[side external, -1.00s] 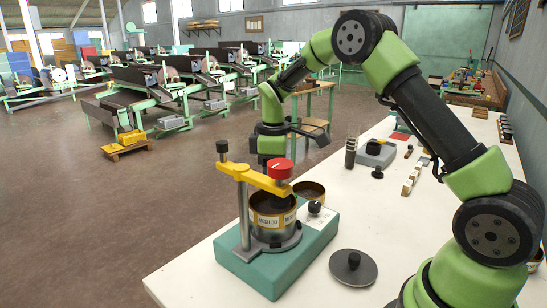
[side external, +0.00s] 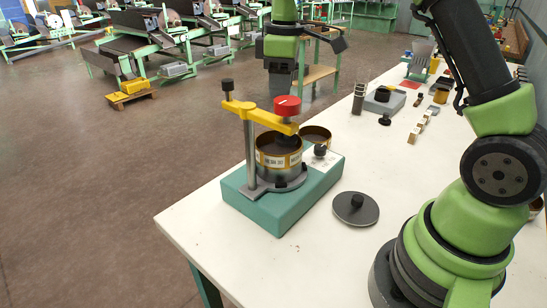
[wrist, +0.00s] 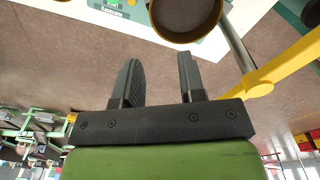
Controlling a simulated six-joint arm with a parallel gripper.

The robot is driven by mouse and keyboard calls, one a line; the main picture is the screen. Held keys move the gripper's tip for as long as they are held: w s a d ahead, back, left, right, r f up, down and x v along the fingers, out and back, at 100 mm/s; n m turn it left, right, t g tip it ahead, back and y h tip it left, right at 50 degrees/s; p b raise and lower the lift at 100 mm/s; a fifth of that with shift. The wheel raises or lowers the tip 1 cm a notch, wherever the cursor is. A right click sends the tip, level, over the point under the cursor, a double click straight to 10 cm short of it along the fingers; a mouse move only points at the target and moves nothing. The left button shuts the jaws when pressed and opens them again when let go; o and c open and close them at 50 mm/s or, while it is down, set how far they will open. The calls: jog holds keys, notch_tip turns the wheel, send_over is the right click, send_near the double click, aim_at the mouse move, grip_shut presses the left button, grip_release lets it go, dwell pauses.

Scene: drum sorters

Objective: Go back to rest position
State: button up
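My gripper (wrist: 159,68) shows in the wrist view with its two dark fingers apart and nothing between them. In the side view my wrist hangs above and behind the sieve shaker, clear of the table; the fingertips are hard to make out there. The shaker has a teal base (side external: 240,205), a yellow clamp arm (side external: 255,115) and a red knob (side external: 287,105). A brass-rimmed sieve (side external: 278,160) stands under the clamp arm. In the wrist view a round sieve (wrist: 187,18) and the yellow arm (wrist: 290,68) lie beyond the fingers, apart from them.
A second round pan (side external: 315,133) stands behind the shaker. A dark lid with a knob (side external: 356,208) lies on the white table (side external: 310,265). Small blocks and weights (side external: 420,126) line the table further back. Green machines (side external: 150,40) stand across the floor at the left.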

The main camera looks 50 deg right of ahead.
jog(key=s+a+r+m+t+y, duration=0.1)
jog(key=s+a+r+m+t, duration=0.4)
jog(key=s+r, duration=0.5)
jog(key=s+a+f+m+t+y, duration=0.1)
jog(key=s+a+m, duration=0.3)
jog(key=s, duration=0.7)
jog(key=shift+s+f+m+t, duration=0.3)
jog(key=shift+f+m+t, duration=0.15)
jog(key=shift+m, duration=0.15)
